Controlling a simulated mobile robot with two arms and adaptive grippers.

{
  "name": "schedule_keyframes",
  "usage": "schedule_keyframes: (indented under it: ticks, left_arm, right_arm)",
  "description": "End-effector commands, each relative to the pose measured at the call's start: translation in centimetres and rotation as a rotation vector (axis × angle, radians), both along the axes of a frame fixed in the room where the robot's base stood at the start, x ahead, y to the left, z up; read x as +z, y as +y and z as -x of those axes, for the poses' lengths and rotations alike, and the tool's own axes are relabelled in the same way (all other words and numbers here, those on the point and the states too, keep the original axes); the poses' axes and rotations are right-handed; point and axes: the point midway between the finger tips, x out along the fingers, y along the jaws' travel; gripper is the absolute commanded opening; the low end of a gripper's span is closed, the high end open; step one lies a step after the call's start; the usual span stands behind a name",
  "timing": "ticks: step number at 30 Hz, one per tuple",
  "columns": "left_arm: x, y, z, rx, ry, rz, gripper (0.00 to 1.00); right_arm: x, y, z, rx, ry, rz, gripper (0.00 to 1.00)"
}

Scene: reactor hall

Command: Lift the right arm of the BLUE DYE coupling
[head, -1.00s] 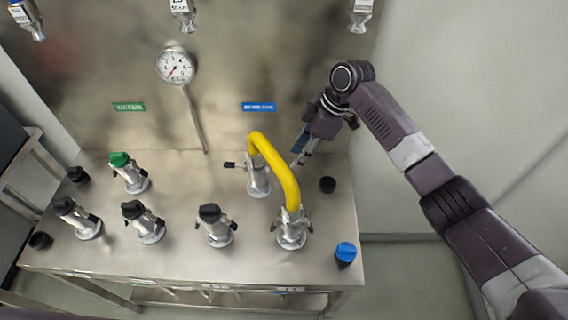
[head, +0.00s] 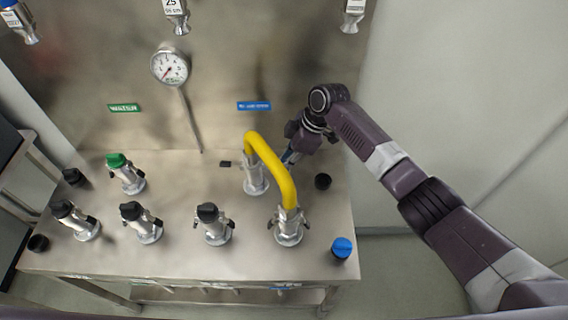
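The blue label (head: 254,106) on the back wall has text too small to read. Below it stands the metal coupling (head: 256,180), with one end of the yellow hose (head: 268,158) on top. A lever arm with a black end (head: 226,163) sticks out level on the coupling's left side. Its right arm is hidden behind the hose and my gripper. My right gripper (head: 287,158) is close to the coupling's right side, behind the hose, pointing down and left. Its fingertips are partly covered, so I cannot tell whether they touch anything or are open. My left gripper is not in view.
The hose's other end sits on a front coupling (head: 289,228). Several capped couplings, one green-topped (head: 117,160), stand left. A gauge (head: 169,67) hangs behind.

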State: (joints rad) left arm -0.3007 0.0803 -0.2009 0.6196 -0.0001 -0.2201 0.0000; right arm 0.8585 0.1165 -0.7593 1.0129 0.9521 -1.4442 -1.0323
Motion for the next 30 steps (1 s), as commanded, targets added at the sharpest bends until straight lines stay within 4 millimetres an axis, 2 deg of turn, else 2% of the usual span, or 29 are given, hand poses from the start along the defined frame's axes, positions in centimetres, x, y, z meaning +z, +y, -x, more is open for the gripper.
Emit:
schedule_keyframes:
  ticks: [8,12,18,30]
  left_arm:
    - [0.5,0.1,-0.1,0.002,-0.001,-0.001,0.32]
    - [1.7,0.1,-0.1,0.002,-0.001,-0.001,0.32]
    - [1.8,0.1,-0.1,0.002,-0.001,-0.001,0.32]
    - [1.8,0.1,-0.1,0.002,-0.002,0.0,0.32]
  right_arm:
    - [0.5,0.2,0.0,0.004,-0.001,0.033,0.0]
    - [1.6,0.5,0.0,0.007,-0.003,0.171,0.0]
    - [2.0,0.6,0.0,0.002,-0.001,0.337,0.0]
    - [2.2,0.5,0.0,0.001,-0.001,0.373,0.0]
